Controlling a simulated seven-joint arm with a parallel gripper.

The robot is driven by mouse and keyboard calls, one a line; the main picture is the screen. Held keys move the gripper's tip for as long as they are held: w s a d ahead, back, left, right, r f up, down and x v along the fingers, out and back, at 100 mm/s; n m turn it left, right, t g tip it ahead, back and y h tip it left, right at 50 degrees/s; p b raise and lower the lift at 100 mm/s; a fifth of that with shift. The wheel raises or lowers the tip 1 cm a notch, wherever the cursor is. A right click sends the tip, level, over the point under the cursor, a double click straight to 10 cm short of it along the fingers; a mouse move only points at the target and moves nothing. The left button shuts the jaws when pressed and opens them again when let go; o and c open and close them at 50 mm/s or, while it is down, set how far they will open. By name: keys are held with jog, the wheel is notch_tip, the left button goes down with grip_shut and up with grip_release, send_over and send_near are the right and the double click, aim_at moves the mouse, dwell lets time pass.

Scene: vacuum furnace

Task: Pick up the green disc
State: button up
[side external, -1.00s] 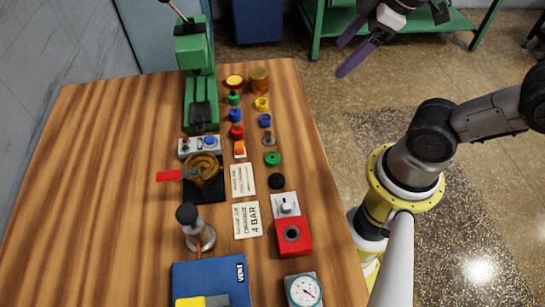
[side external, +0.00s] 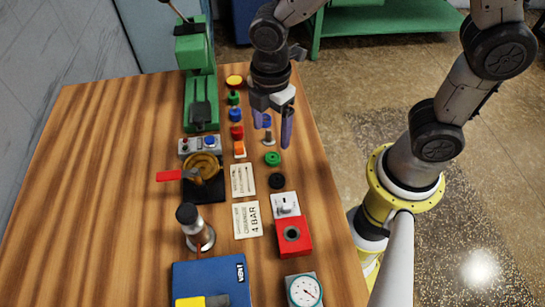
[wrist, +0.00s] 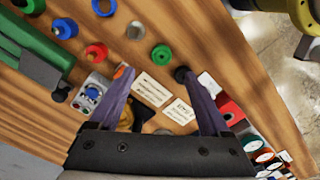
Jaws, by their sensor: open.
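A green disc (side external: 272,158) with a dark centre lies flat near the right edge of the wooden table, between a grey metal peg (side external: 268,138) and a black disc (side external: 277,181). In the wrist view the green disc (wrist: 162,56) shows just beyond the gap between my fingertips, with nothing hiding it. My gripper (side external: 274,137) is open and empty, pointing down above the table near the disc. Its two purple fingers also show in the wrist view (wrist: 156,75). Another green piece (side external: 234,98) stands farther back in the left row.
Blue (side external: 235,115), red (side external: 237,132) and orange (side external: 239,149) pieces stand left of the disc. Paper labels (side external: 243,180), a red box (side external: 293,237) and a gauge (side external: 304,291) lie nearer. A green press (side external: 197,75) stands at the back.

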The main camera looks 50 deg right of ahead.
aim_at(273, 157)
notch_tip(273, 157, down, 8)
jog(key=shift+s+f, duration=0.15)
dwell(0.4)
jog(key=shift+c, duration=0.2)
grip_shut()
